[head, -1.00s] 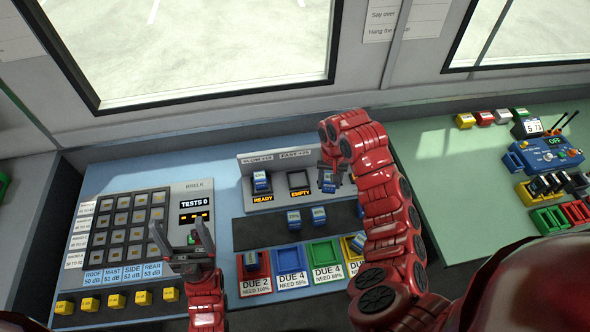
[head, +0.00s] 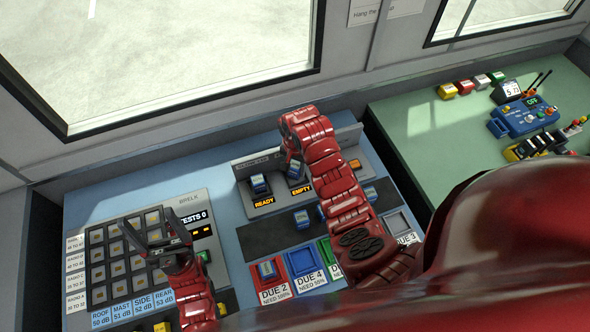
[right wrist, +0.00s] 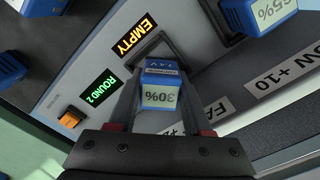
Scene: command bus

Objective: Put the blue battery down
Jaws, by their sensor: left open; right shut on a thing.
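My right gripper (head: 291,166) is shut on a blue battery (right wrist: 160,92) marked 30%, seen between its fingers in the right wrist view. It holds the battery at the charger slot (right wrist: 163,45) beside the lit EMPTY sign (right wrist: 134,37). I cannot tell whether the battery touches the slot. In the head view the held battery is mostly hidden by the gripper. A second battery (head: 259,186), marked 65% in the right wrist view (right wrist: 254,14), stands in the neighbouring slot, above the READY sign (head: 264,201). My left gripper (head: 155,240) is open and empty over the button panel.
More batteries lie on the dark strip (head: 270,233). A green table (head: 410,120) with a blue device (head: 525,116) is on the right.

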